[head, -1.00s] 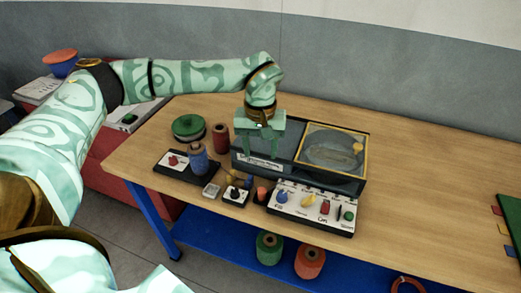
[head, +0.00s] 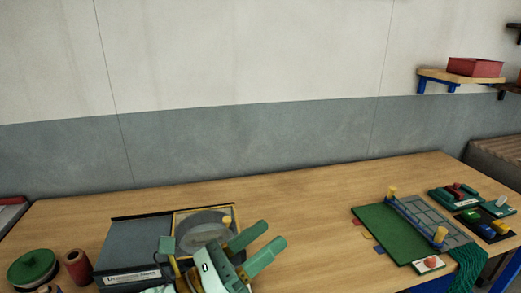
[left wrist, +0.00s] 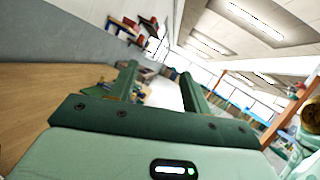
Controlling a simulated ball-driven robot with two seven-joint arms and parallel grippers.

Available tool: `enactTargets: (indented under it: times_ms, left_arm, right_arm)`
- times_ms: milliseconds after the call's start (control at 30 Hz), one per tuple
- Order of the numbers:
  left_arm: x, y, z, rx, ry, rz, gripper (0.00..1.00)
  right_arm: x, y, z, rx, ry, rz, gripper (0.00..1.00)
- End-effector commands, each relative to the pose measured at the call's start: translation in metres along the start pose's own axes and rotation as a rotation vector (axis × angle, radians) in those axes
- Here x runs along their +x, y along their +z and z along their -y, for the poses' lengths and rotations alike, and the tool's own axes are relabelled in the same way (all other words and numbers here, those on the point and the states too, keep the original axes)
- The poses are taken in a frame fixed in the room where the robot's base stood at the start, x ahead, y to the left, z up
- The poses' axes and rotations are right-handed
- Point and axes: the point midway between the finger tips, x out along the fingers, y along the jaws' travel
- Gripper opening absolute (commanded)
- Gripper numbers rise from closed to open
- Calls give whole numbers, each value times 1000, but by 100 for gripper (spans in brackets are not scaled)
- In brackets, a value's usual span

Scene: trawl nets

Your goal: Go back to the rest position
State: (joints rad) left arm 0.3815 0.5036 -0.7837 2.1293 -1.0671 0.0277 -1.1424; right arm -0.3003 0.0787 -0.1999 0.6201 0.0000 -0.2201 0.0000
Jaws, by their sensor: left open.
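My left gripper (head: 262,241) is at the bottom of the head view, in front of the box with a yellow-framed clear lid (head: 232,207). It partly hides that box. Its two green fingers point up and to the right, apart, with nothing between them. In the left wrist view the fingers of this gripper (left wrist: 158,78) stand apart and empty, with the room and shelves beyond them. My right gripper is in neither view.
A green spool (head: 32,268) and a dark red spool (head: 77,266) stand at the left. Green netting (head: 468,268) hangs at the right. A red bin (head: 475,67) sits on a wall shelf.

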Motion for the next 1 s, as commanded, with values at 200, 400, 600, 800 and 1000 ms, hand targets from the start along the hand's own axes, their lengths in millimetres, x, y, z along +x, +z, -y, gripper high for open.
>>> enactTargets:
  times_ms: [200,400,600,800,1000]
  left_arm:
    - [-135,-1,-108,-901,805,536,48]
    - [-264,-52,-119,-1257,1291,857,48]
    - [-351,-87,-91,-1390,1621,1078,48]
    - [-404,-129,-70,-1453,1852,1198,48]
    - [-422,-219,-87,-1560,1934,1141,48]
  right_arm:
    - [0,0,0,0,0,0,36]
    - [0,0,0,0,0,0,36]
    - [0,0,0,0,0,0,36]
    - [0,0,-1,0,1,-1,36]
    - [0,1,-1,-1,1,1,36]
